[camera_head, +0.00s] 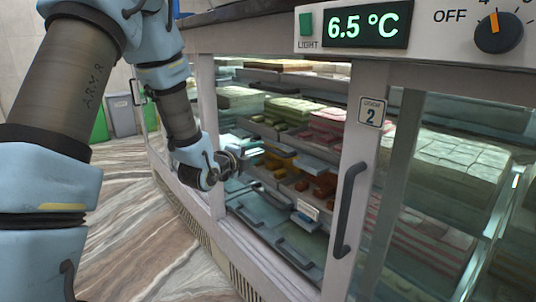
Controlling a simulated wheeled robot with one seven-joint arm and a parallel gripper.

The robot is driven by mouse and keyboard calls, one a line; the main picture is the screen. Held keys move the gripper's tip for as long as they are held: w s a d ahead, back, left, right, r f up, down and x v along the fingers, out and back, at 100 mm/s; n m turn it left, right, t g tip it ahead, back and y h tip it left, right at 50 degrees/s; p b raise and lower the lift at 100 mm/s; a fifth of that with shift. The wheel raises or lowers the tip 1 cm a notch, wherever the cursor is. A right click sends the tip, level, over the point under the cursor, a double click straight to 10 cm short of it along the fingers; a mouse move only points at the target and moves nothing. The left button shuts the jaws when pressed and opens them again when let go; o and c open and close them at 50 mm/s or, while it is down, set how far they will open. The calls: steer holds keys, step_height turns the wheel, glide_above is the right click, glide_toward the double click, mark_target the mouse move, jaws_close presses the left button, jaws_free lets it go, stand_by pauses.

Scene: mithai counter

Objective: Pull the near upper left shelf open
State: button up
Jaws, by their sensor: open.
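Inside the display case (209,130), several shelves of sweets sit one above another, some with dark bar handles at the front. An upper handle (272,88) shows near the top, and another dark handle (265,130) sits lower. I cannot tell for sure which shelf is the near upper left one. My gripper (238,162) is at the left of the case opening, beside the front post, at middle shelf height. Its jaws are open, small and dark against the shelves. I see nothing held, and contact with a handle cannot be made out.
A white door frame (360,190) with a dark vertical handle (348,210) and a "2" label stands right of the opening. Lower trays with bar handles (294,256) lie beneath. A control panel (425,25) is above. The marble-patterned floor (150,235) at left is clear.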

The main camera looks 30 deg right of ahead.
mark_target(267, 149)
steer(key=p+x, duration=0.1)
steer(key=x, duration=0.8)
steer(key=shift+r, duration=0.1)
steer(key=shift+c, duration=0.2)
jaws_close()
stand_by(1.0)
